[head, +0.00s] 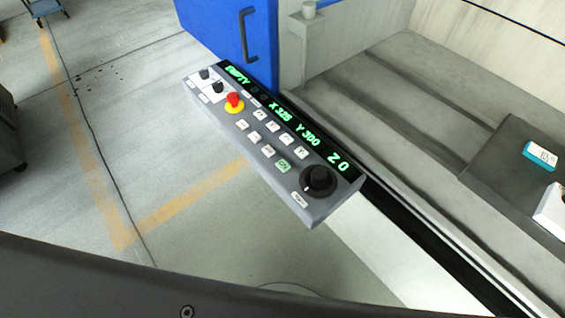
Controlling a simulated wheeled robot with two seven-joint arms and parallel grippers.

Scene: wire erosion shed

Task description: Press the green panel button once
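A grey control panel (262,178) juts out in the middle of the head view, tilted down to the right. The green button (283,166) is a small pale green square near its lower right part, left of a large black knob (318,180). Several white buttons lie beside and above it. A red mushroom button on a yellow ring (234,102) sits toward the panel's upper left. A black display strip (290,124) shows green text: EMPTY, X 325, Y 300, Z 0; the digits are small. Neither gripper is in view, and nothing touches the panel.
A blue door with a dark handle (248,36) stands behind the panel. The machine's grey bed (430,110) lies to the right, with a teal-and-white item (540,155) on a dark block. Open floor with orange lines (180,203) is at left.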

